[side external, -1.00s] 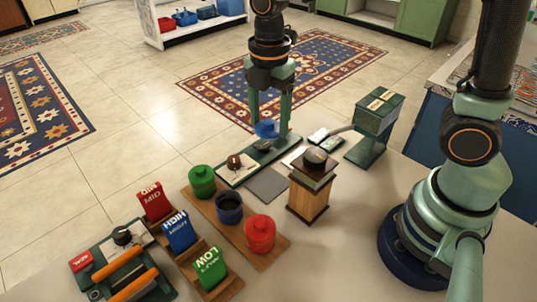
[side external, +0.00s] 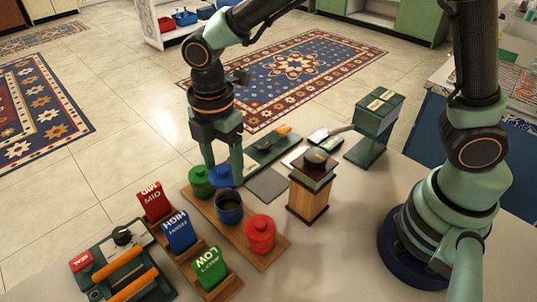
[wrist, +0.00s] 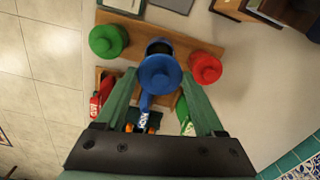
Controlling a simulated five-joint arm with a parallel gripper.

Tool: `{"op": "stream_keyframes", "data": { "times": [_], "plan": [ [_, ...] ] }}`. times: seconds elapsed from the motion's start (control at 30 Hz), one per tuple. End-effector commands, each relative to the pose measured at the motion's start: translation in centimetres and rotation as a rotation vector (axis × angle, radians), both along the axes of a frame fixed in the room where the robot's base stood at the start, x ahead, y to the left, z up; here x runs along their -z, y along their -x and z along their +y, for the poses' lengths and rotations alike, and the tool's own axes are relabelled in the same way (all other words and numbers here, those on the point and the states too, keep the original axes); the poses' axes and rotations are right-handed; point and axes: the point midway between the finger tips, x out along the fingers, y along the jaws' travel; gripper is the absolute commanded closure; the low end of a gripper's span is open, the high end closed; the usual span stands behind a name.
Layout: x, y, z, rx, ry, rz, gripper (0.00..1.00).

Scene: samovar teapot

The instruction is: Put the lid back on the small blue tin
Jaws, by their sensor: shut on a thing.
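The small blue tin (side external: 229,208) stands open between the green and red tins on a wooden board, its dark mouth facing up. My gripper (side external: 222,168) is shut on the round blue lid (side external: 221,177), which has a knob on top. The lid is held above and a little behind the tin in the side view, apart from its rim. In the wrist view, the lid (wrist: 160,75) sits between my fingertips and hides part of the blue tin (wrist: 158,46), whose far rim shows beyond it.
The lidded green tin (side external: 201,182) and red tin (side external: 260,234) stand close on either side on the board (side external: 278,248). Red, blue and green labelled blocks stand in front. A wooden box with a dark top (side external: 309,190) is to the right.

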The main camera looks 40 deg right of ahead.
Motion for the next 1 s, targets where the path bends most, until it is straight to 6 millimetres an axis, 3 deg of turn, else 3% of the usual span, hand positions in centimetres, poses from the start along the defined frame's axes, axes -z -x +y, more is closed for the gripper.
{"op": "stream_keyframes", "data": {
  "times": [0.6, 1.0],
  "plan": [
    [5.0, 0.0, -0.1, 0.0, 0.001, 0.001, 0.81],
    [6.0, 0.0, -0.1, 0.0, 0.0, 0.0, 0.81]
  ]
}}
